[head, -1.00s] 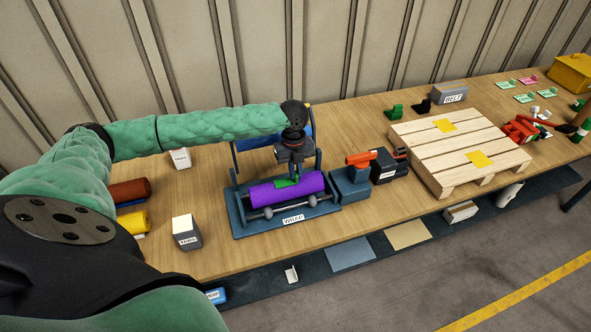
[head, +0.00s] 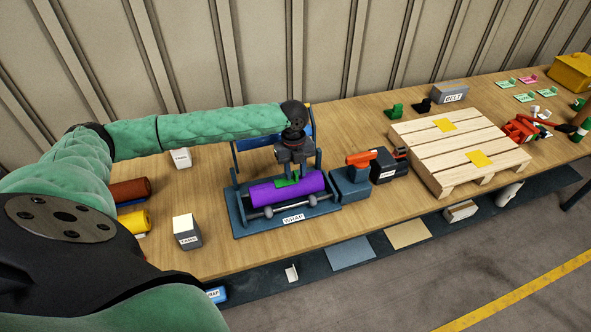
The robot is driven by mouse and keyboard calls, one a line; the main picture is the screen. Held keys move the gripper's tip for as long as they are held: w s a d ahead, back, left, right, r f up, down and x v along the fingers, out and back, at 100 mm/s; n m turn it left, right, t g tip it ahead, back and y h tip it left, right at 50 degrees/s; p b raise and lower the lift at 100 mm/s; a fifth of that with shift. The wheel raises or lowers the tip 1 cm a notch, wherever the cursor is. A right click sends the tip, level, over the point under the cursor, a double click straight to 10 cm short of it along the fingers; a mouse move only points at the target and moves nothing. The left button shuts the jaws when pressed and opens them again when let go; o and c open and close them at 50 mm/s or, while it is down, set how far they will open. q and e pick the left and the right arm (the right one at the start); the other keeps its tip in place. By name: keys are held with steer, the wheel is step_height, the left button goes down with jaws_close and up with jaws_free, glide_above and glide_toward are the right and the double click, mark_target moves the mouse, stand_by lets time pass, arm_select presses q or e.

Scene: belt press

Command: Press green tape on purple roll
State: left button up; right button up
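The purple roll (head: 305,188) lies across the dark blue wrap stand (head: 245,222) in the middle of the bench. A small piece of green tape (head: 288,182) lies on the upper side of the roll, and its far edge is partly behind my gripper. My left gripper (head: 298,172) points down just above the roll and the tape. Its fingers are spread apart with nothing seen between them. Whether a fingertip touches the tape is too small to tell. My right gripper is not in view.
A wooden pallet (head: 440,175) with yellow squares lies farther right.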

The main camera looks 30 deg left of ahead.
arm_select(q)
steer(key=shift+r, duration=0.15)
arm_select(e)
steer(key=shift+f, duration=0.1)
arm_select(q)
steer(key=shift+w+r+b, duration=0.1)
steer(key=shift+r+b, duration=0.15)
steer(key=shift+b, duration=0.1)
step_height(320, 180, up, 2)
steer(key=shift+w+a+r+b, duration=0.15)
steer(key=shift+b, duration=0.6)
steer(key=r+b, duration=0.1)
steer(key=r, duration=0.2)
steer(key=shift+w+a+r, duration=0.1)
steer(key=shift+a+r, duration=0.1)
steer(key=shift+r+b, duration=0.3)
steer(key=shift+r, duration=0.3)
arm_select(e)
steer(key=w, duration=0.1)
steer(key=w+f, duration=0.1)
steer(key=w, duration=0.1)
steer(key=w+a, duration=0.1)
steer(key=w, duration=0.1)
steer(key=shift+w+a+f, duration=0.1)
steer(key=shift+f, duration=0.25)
arm_select(q)
steer(key=shift+r, duration=0.2)
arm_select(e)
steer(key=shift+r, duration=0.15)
